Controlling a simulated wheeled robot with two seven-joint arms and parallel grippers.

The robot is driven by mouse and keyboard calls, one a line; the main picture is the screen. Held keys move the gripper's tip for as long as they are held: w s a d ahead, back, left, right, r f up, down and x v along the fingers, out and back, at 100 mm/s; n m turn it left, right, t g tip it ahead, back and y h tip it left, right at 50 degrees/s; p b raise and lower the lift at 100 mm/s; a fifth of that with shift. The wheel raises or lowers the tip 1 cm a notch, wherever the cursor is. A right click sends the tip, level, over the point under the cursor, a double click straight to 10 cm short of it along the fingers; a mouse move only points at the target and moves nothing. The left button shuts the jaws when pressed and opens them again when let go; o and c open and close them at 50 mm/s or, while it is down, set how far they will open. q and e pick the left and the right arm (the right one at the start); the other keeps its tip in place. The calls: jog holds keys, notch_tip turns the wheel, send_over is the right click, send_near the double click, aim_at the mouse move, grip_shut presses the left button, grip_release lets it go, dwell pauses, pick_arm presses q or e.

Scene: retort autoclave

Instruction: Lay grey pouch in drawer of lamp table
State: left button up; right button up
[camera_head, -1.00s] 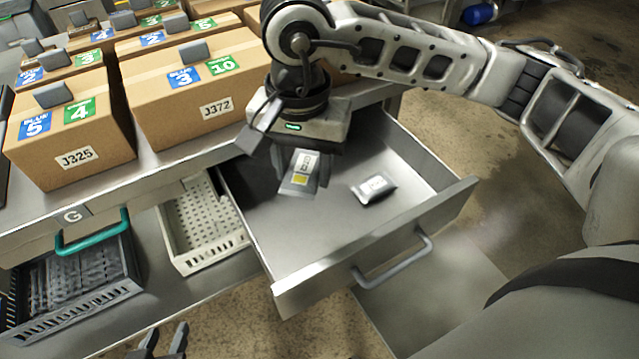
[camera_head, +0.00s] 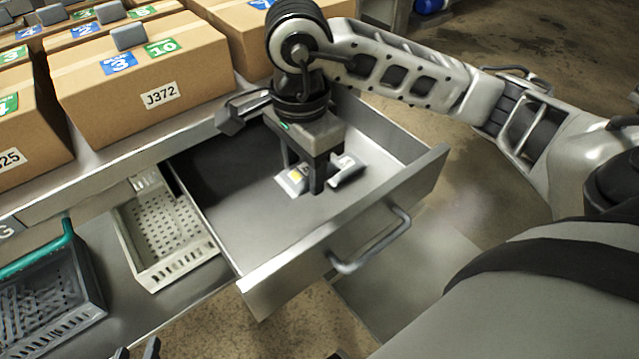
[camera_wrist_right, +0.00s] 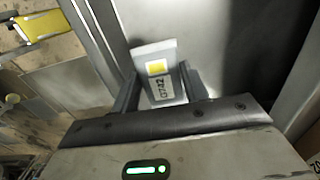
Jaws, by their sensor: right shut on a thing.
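The grey pouch (camera_head: 292,182), with a yellow square and a printed label, is between the fingers of my right gripper (camera_head: 314,184). It also shows in the right wrist view (camera_wrist_right: 158,72), standing out between the two fingertips (camera_wrist_right: 160,92). The gripper is shut on it, low inside the open drawer (camera_head: 236,232); I cannot tell whether the pouch touches the drawer floor. A second small pouch (camera_head: 350,172) lies in the drawer just right of the gripper, partly hidden by it. Only the fingertips of my left gripper (camera_head: 137,352) show at the bottom edge, apart from each other.
Cardboard boxes (camera_head: 150,85) stand on the table top left of the drawer. A white perforated basket (camera_head: 160,235) and a dark basket with a teal handle (camera_head: 50,290) sit below. The drawer's front has a bar handle (camera_head: 370,245). The drawer's left part is bare.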

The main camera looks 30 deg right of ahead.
jog(key=d+f, duration=0.2)
jog(key=f, duration=0.1)
jog(key=d+f, duration=0.1)
jog(key=shift+w+d+f, duration=0.15)
jog(key=shift+w, duration=0.25)
jog(key=f, duration=0.3)
jog(key=shift+d+f, duration=0.2)
jog(key=shift+f, duration=0.05)
jog(key=shift+f+b, duration=0.4)
jog(key=shift+b, duration=0.25)
jog(key=shift+f+b, duration=0.25)
jog(key=shift+b, duration=0.05)
jog(key=shift+r, duration=0.1)
jog(key=o, duration=1.1)
jog(key=shift+c, duration=0.2)
